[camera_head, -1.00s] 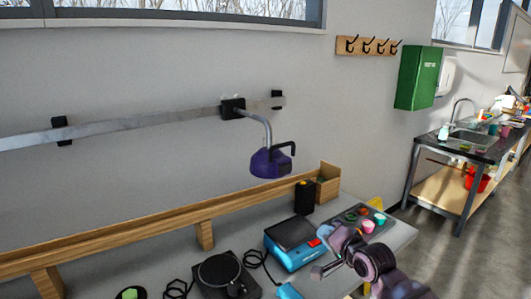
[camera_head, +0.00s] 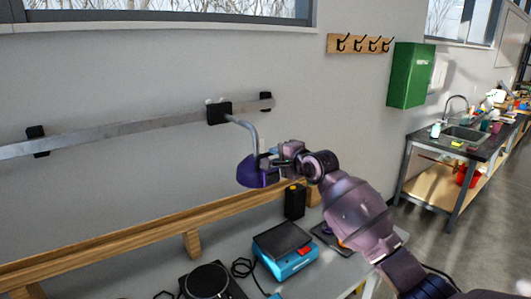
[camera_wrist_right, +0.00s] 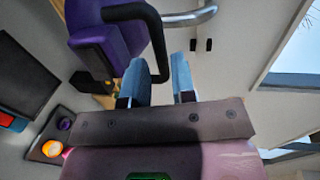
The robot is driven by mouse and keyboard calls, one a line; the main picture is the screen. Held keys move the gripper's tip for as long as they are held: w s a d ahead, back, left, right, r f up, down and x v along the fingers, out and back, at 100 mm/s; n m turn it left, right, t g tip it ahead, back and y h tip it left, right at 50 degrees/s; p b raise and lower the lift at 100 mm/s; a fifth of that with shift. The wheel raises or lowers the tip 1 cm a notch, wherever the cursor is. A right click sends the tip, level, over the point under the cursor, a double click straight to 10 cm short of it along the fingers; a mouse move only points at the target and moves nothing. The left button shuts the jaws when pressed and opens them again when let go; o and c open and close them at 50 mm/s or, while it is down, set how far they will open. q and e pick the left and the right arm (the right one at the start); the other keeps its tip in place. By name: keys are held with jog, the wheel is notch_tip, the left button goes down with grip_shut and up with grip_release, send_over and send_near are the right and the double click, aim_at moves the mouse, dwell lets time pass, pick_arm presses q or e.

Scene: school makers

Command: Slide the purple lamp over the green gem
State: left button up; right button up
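The purple lamp (camera_head: 254,173) hangs by a grey curved arm (camera_head: 246,125) from a black slider block (camera_head: 219,112) on the wall rail (camera_head: 130,129). My right gripper (camera_head: 273,160) is at the right side of the lamp, by its black handle. In the right wrist view the lamp (camera_wrist_right: 118,35) is at the top left, and the handle (camera_wrist_right: 157,45) reaches in front of the open, blue-tipped fingers (camera_wrist_right: 160,80). Part of the handle appears to lie between them. The green gem is not in view now. My left gripper is not in view.
On the bench below are a blue device (camera_head: 285,255), a black round-topped device (camera_head: 207,282), a black box (camera_head: 295,202) and a dark tray (camera_head: 330,238). A wooden ledge (camera_head: 120,245) runs along the wall. The rail is bare left of the slider up to a black bracket (camera_head: 37,140).

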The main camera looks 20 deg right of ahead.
jog(key=shift+p+x, duration=0.3)
jog(key=shift+x, duration=2.7)
grip_shut()
